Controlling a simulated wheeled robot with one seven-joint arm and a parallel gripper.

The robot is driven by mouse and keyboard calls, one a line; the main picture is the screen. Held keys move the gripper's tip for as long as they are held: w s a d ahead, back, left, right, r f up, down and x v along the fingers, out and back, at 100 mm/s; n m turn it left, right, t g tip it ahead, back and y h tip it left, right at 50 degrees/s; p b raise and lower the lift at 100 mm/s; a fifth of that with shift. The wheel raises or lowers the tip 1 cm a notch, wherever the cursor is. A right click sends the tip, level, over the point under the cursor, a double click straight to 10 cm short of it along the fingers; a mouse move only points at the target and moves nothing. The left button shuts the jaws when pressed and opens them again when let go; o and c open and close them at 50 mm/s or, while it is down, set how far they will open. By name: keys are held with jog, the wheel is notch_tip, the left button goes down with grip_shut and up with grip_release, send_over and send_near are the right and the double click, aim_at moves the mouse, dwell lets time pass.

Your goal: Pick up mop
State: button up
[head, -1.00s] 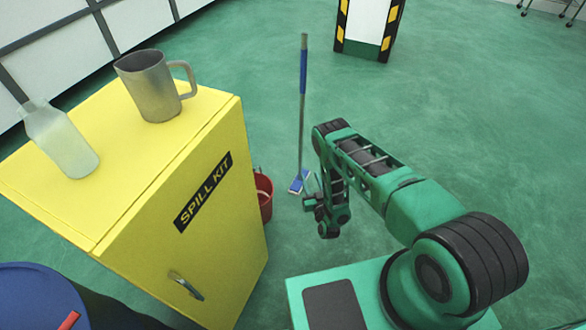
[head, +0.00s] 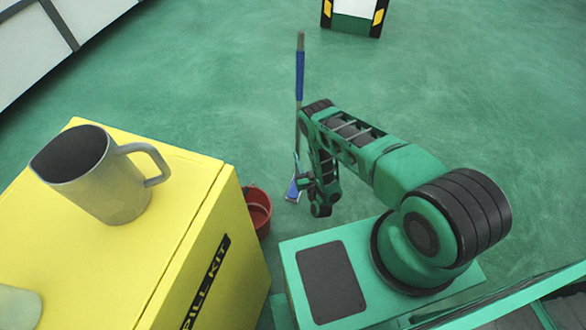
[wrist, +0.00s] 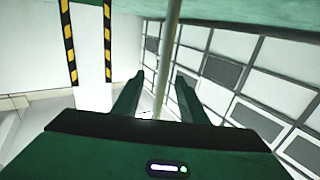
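The mop (head: 300,75) stands upright on the floor, with a blue grip near the top of its thin grey pole and a blue and white head (head: 292,190) at the bottom. My gripper (head: 303,186) is low beside the pole, just above the mop head, and my arm partly hides this area. In the wrist view the mop pole (wrist: 168,50) runs down into the gap between the two fingers of my gripper (wrist: 158,98). The fingers are apart, with space on both sides of the pole. I cannot tell how deep between them the pole sits.
A yellow spill kit cabinet (head: 185,190) stands at left with a metal mug (head: 95,180) on top. A red bucket (head: 258,208) is between the cabinet and the mop.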

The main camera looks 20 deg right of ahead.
jog(key=w, duration=1.1)
jog(key=shift+a, duration=0.25)
grip_shut()
jog(key=shift+w, duration=0.1)
dwell(1.0)
